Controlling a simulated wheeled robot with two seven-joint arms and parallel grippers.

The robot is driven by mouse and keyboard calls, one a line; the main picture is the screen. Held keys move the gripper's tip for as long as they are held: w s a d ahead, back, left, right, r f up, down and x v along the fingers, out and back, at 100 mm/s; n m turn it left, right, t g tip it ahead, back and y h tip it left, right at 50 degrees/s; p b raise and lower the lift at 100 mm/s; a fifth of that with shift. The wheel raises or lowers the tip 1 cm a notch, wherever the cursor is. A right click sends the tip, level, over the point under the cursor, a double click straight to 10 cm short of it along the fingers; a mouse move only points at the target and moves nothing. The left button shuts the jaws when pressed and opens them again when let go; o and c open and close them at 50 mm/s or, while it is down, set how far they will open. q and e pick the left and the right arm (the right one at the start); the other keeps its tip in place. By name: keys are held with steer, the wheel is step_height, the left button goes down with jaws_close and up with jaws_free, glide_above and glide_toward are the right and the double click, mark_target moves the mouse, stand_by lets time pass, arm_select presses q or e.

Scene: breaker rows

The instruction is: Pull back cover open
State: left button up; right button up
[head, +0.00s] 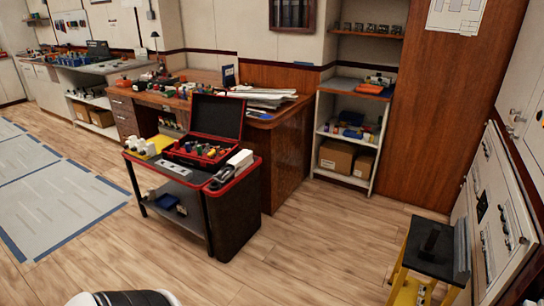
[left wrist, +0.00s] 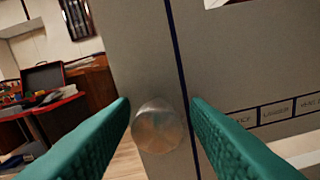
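My left gripper (left wrist: 160,108) shows in the left wrist view as two teal ribbed fingers, spread apart. A round, shiny metal knob (left wrist: 158,126) lies between the fingers in the picture, with a visible gap at the right finger; I cannot tell whether the left finger touches it. The knob sits on a grey panel (left wrist: 138,50), which I take to be the cover, beside a dark blue vertical line. Labelled strips (left wrist: 275,113) lie to the right of that line. Neither gripper shows in the head view, and my right gripper is in no view.
In the head view, grey panels (head: 490,212) stand along the right edge, with a black-topped yellow step stool (head: 430,252) beside them. A cart with an open red-trimmed case (head: 216,117) stands mid-left by a wooden desk (head: 285,150). The floor between cart and stool is clear.

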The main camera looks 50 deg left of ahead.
arm_select(q)
steer(key=shift+s, duration=0.1)
steer(key=b+v, duration=0.1)
steer(key=v, duration=1.1)
steer(key=shift+b, duration=0.4)
